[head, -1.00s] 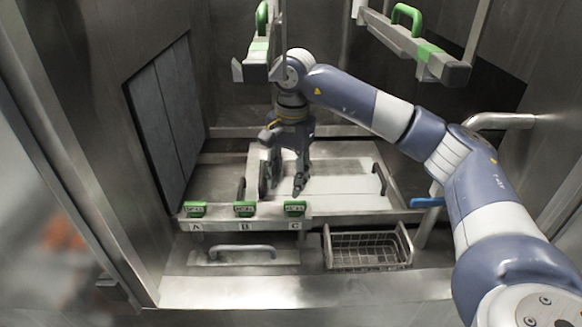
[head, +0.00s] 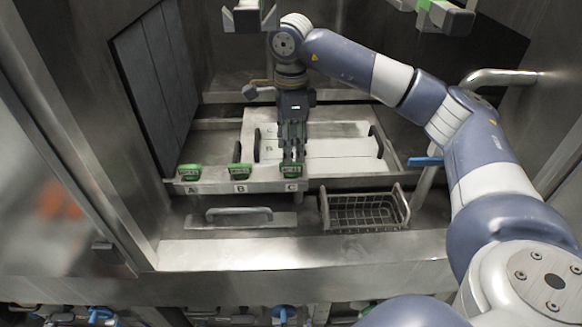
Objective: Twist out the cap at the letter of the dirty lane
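Three green caps sit in a row on the front ledge of the metal tray (head: 215,187): the cap at A (head: 189,172), the cap at B (head: 240,170) and the cap at C (head: 292,171). The letters are on the ledge below them. My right gripper (head: 292,160) points down at the cap at C, its fingertips at the cap's top. The fingers look close together from here; whether they grip the cap is unclear. Pale lane strips (head: 335,148) lie behind the ledge; which lane is dirty is not clear. My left gripper is out of view.
A wire basket (head: 365,210) stands in front of the tray at right. A bar handle (head: 238,212) lies left of it. A blue lever (head: 425,161) sticks out at right. Green-marked metal parts (head: 250,17) hang above. A steel wall with grey panels (head: 158,80) closes the left.

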